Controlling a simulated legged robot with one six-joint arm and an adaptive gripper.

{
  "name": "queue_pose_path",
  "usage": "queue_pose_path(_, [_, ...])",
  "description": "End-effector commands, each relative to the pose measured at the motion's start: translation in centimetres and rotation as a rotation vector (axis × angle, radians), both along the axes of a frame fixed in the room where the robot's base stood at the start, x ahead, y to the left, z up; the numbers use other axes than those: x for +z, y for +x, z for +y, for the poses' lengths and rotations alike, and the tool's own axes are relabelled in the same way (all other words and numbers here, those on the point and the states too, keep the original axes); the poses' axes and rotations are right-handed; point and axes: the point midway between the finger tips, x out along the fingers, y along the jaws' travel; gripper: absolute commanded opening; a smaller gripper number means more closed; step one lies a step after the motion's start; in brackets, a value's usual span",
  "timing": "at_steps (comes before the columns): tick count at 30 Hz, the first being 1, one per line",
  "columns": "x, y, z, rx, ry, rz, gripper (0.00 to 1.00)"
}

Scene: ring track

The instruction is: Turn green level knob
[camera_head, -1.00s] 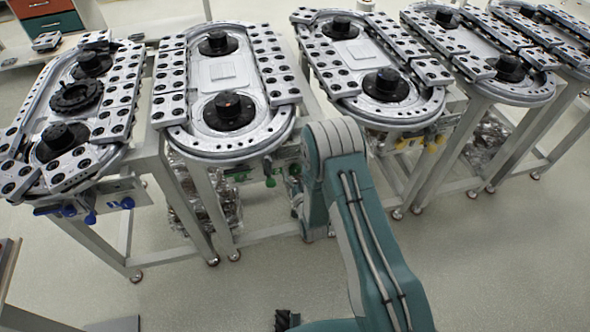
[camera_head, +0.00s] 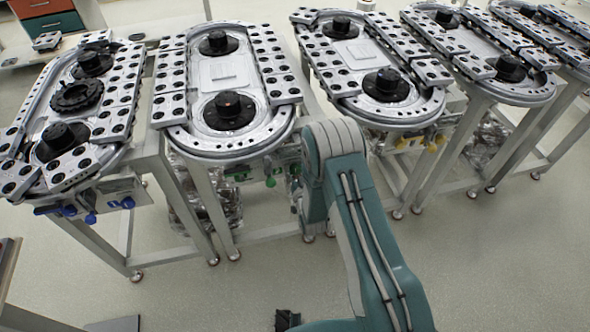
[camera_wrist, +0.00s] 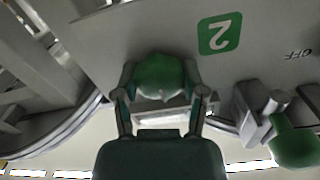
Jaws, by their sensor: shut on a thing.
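A green knob (camera_wrist: 158,76) sits between the fingers of my gripper (camera_wrist: 162,92) in the wrist view, in front of a grey panel with an upside-down green "2" label (camera_wrist: 220,33). My gripper is shut on this knob. A second green knob (camera_wrist: 295,146) stands apart to the right, below an upside-down "OFF" marking (camera_wrist: 299,54). No word naming the held knob is readable. In the head view, a green knob (camera_head: 270,182) shows under the front of the second ring track from the left (camera_head: 180,138); my gripper cannot be made out there.
Other ring tracks stand on both sides: one with blue knobs (camera_head: 90,218) at left, one with yellow knobs (camera_head: 433,147) at right. Grey table legs (camera_head: 200,208) stand near my arm. The pale floor (camera_head: 210,290) in front is mostly clear.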

Motion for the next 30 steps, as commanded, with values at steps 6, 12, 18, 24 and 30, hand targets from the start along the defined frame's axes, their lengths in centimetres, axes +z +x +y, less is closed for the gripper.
queue_pose_path(6, [0.09, 0.10, 0.08, 0.000, -0.090, -0.029, 0.07])
queue_pose_path(12, [0.11, 0.10, 0.16, 0.000, -0.243, -0.073, 0.07])
queue_pose_path(18, [0.11, 0.08, 0.26, 0.001, -0.426, -0.127, 0.07])
queue_pose_path(24, [0.10, 0.08, 0.35, 0.001, -0.608, -0.179, 0.07])
queue_pose_path(30, [0.05, 0.07, 0.44, 0.003, -0.791, -0.232, 0.07])
